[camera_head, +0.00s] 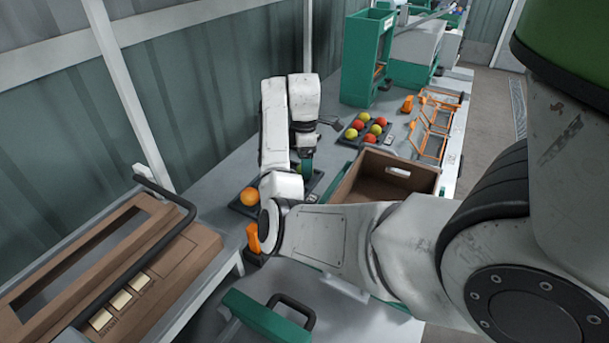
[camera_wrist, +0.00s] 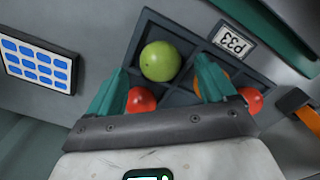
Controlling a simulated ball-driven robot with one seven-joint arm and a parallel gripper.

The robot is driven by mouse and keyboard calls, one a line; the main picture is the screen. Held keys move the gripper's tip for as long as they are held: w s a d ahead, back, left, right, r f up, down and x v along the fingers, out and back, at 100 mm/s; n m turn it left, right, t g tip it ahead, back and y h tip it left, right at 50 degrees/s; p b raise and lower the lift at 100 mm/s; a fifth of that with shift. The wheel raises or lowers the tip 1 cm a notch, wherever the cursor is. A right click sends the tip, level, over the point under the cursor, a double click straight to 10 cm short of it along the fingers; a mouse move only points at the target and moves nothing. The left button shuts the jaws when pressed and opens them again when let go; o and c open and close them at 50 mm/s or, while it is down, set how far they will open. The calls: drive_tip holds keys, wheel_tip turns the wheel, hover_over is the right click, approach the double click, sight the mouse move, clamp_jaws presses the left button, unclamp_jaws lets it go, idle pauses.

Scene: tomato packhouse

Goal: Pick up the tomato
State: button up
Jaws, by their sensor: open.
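In the wrist view a dark compartment tray (camera_wrist: 187,22) holds a green tomato (camera_wrist: 160,61), a red tomato (camera_wrist: 141,100), another red tomato (camera_wrist: 252,99) and an orange one (camera_wrist: 224,78) partly hidden by a finger. My gripper (camera_wrist: 161,66) is open, with its teal fingers on either side of the green tomato in the picture. I cannot tell whether they touch it. In the head view my gripper (camera_head: 305,168) is over the near tray, mostly hidden by my arm, and an orange tomato (camera_head: 250,196) shows at the tray's left.
A second tray of several red and yellow tomatoes (camera_head: 365,127) lies farther back. A brown crate (camera_head: 400,172) stands right of my gripper. Orange racks (camera_head: 432,125) and a green frame (camera_head: 365,60) stand beyond. A label (camera_wrist: 234,40) marks the tray.

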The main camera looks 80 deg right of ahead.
wheel_tip(320, 180, down, 2)
drive_tip(key=shift+f, duration=0.25)
drive_tip(key=c, duration=0.8)
drive_tip(key=shift+r, duration=0.1)
drive_tip(key=shift+c, duration=0.2)
